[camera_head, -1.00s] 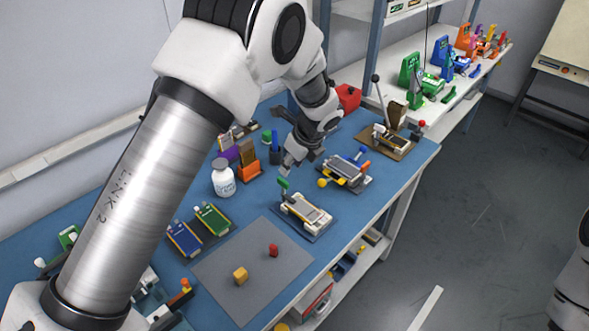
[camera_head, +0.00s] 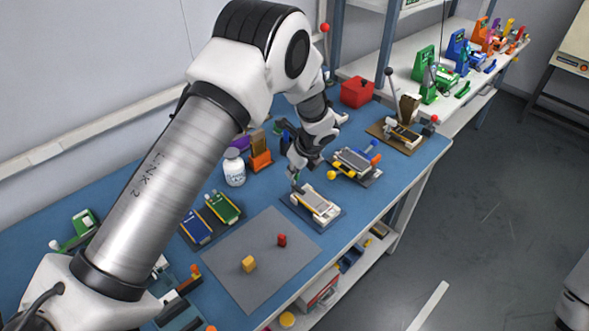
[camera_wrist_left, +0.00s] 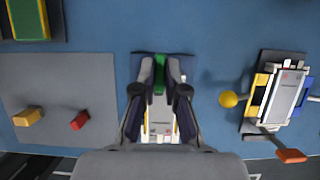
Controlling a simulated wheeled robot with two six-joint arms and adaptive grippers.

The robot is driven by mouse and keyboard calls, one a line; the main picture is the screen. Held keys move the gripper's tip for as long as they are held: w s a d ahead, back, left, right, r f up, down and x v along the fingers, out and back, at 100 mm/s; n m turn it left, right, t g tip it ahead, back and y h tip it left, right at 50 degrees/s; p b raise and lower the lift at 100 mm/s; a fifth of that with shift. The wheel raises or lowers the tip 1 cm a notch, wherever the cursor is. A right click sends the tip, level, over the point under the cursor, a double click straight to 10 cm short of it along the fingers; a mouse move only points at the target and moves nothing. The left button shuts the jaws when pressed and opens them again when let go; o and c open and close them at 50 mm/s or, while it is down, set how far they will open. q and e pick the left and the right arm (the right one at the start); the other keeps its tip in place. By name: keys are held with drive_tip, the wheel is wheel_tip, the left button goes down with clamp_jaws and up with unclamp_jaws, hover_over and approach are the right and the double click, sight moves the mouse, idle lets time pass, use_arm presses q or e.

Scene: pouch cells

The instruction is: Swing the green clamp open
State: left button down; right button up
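The green clamp (camera_wrist_left: 159,73) is the upright green handle at the back end of a pale cell fixture (camera_head: 316,203) on a dark plate. In the wrist view the fixture (camera_wrist_left: 160,122) shows between my fingers. My left gripper (camera_head: 297,176) is at the clamp, pointing down. In the wrist view its fingertips (camera_wrist_left: 160,68) stand on either side of the green handle, very close to it. I cannot tell whether they touch it. In the head view the gripper hides most of the clamp. My right gripper is out of view.
A similar fixture with a yellow knob (camera_wrist_left: 229,99) stands close on the right. A grey mat (camera_head: 238,262) with a yellow block (camera_head: 248,264) and a red block (camera_head: 282,240) lies on the left. A white bottle (camera_head: 234,172) stands behind. The blue table (camera_head: 362,207) is clear in front.

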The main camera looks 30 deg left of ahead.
use_arm(q)
drive_tip(key=shift+n, duration=0.3)
drive_tip(key=n+g, duration=0.1)
drive_tip(key=n, duration=0.1)
drive_tip(key=shift+w+n+p, duration=0.1)
drive_tip(key=shift+n+p, duration=0.2)
drive_tip(key=shift+p, duration=0.1)
drive_tip(key=n+g, duration=0.1)
drive_tip(key=n, duration=0.2)
drive_tip(key=shift+w+g, duration=0.1)
drive_tip(key=shift+g, duration=0.2)
drive_tip(key=n+g, duration=0.1)
drive_tip(key=n, duration=0.2)
drive_tip(key=n+h+b, duration=0.1)
drive_tip(key=n, duration=0.2)
drive_tip(key=shift+w+a+g, duration=0.1)
drive_tip(key=shift+g, duration=0.3)
drive_tip(key=n+h, duration=0.1)
drive_tip(key=n, duration=0.1)
drive_tip(key=n+g+b, duration=0.1)
drive_tip(key=n, duration=0.2)
drive_tip(key=shift+a+n+h, duration=0.1)
drive_tip(key=shift+n+h, duration=0.2)
drive_tip(key=shift+h, duration=0.1)
drive_tip(key=c, duration=1.2)
unclamp_jaws()
